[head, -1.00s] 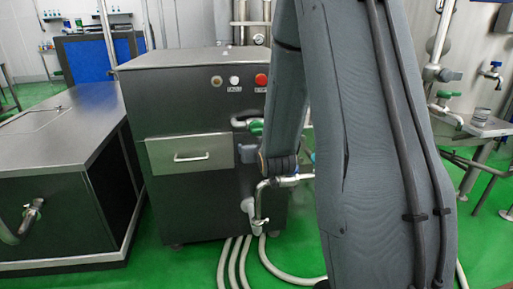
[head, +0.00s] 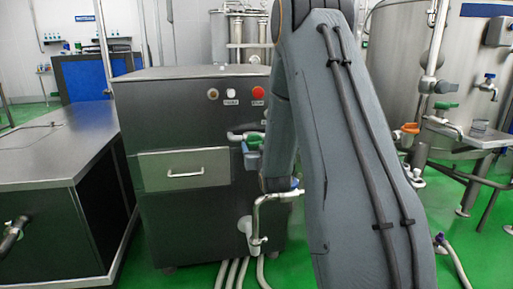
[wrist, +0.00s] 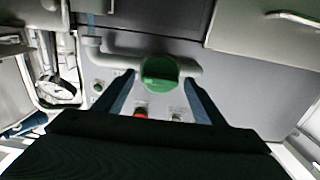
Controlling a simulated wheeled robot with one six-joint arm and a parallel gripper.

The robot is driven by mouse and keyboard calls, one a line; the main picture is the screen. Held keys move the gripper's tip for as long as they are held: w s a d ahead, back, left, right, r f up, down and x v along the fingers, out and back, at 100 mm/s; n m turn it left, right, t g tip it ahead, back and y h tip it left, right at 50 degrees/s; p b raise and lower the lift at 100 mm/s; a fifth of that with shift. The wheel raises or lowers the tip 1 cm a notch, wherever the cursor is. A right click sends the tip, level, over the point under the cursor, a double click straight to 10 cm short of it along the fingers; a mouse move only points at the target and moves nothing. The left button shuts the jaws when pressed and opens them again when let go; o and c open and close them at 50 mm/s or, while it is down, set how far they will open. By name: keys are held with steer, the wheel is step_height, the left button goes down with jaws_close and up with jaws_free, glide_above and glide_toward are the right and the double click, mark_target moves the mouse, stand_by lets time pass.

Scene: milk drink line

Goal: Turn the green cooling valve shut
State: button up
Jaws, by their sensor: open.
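The green valve handle (head: 253,138) sits on a short metal pipe on the front of the dark steel cabinet, right of the drawer. In the wrist view the round green handle (wrist: 160,72) lies between my two blue-grey fingers. My gripper (wrist: 159,82) is open, one finger on each side of the handle. A small gap seems to show on both sides; contact cannot be made out. In the head view my gripper (head: 252,158) is just below the green handle and partly hidden by my arm.
The cabinet (head: 185,120) has a red button (head: 258,92) above the valve and a drawer (head: 185,172) to the left. A bent pipe (head: 256,225) and hoses are below. At right, a tank pipe carries another green handle (head: 446,106) and an orange valve (head: 409,129).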

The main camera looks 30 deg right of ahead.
steer(key=shift+w, duration=0.25)
steer(key=c, duration=1)
